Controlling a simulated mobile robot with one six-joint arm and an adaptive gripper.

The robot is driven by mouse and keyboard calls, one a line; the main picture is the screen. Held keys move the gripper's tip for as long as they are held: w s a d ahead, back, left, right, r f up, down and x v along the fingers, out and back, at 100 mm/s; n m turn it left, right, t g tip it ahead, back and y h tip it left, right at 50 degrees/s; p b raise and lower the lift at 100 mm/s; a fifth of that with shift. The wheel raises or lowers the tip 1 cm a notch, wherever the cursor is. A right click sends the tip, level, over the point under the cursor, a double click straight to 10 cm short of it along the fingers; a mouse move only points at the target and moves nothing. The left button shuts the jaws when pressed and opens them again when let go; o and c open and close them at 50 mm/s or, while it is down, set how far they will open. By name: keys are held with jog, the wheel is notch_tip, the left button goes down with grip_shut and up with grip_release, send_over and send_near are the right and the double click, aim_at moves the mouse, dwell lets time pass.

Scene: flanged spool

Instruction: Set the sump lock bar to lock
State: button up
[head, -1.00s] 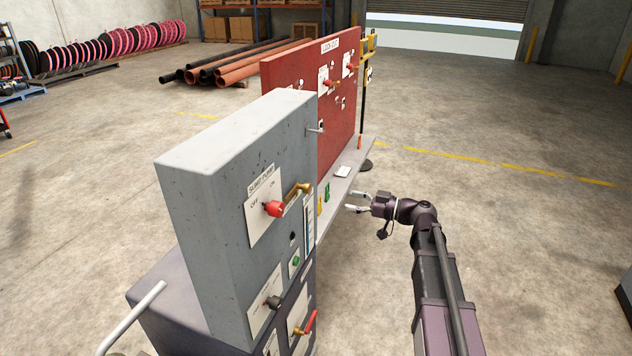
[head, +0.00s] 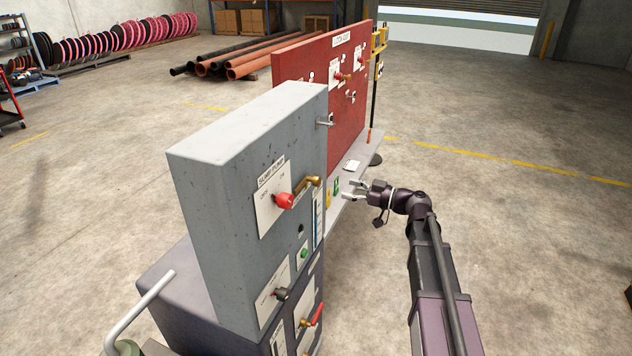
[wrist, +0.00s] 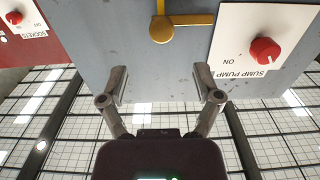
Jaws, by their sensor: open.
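The sump lock bar appears to be the brass bar (head: 309,183) beside the red SUMP PUMP knob (head: 284,201) on the grey cabinet. In the wrist view the brass bar (wrist: 188,19) runs right from its round pivot, with another brass arm going up. The knob (wrist: 264,51) is to its right, on a white plate that appears upside down and reads ON. My gripper (head: 355,191) is open and empty, out in front of the cabinet face. In the wrist view its fingers (wrist: 159,84) are spread below the bar, apart from it.
A red lock-out board (head: 300,60) stands behind the grey cabinet (head: 230,170). A narrow shelf (head: 343,207) with small items runs below the board, near my gripper. Lower knobs and a red-handled lever (head: 313,317) stick out of the cabinet. The floor at right is clear.

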aim_at(320, 182)
jog(key=x, duration=1)
